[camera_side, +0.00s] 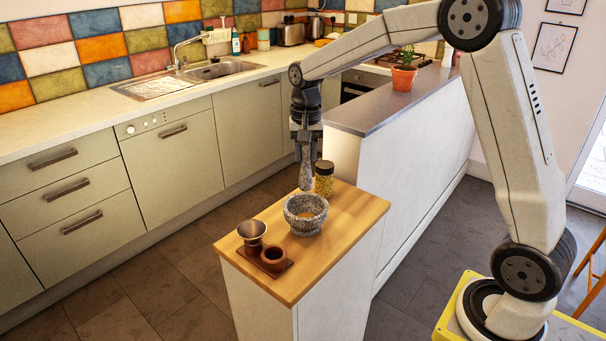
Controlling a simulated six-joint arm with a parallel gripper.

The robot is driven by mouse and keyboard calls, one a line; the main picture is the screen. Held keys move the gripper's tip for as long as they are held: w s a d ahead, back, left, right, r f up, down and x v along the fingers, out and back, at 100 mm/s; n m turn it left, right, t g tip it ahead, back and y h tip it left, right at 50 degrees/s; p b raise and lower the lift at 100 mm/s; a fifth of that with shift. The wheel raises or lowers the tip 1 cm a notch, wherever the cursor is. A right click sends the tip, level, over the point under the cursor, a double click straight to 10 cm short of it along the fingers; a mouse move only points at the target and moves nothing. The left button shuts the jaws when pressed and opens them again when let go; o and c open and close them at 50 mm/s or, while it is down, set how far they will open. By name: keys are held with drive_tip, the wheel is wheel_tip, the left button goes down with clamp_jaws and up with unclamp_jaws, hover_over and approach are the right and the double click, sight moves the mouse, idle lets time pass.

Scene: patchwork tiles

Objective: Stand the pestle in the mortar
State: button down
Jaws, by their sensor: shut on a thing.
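The mortar (306,221) is a speckled grey stone bowl standing upright on the wooden counter top. The pestle (306,177) is of the same grey stone and hangs roughly upright from my gripper (306,152). My gripper points down and is shut on the pestle's upper part. The pestle's lower end shows just above or at the far rim of the mortar. From this one view I cannot tell whether it is over the bowl, inside it or behind it.
A glass jar with yellow contents (324,184) stands close behind the mortar, right beside the pestle. A metal cup (252,235) and a brown wooden cup holder (273,258) are at the front left. The wooden top (345,235) is clear at right.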

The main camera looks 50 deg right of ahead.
sight(306, 184)
drive_tip(key=shift+f, duration=4.35)
drive_tip(key=shift+c, duration=1.7)
unclamp_jaws()
drive_tip(key=shift+f, duration=0.1)
drive_tip(key=shift+r, duration=3.95)
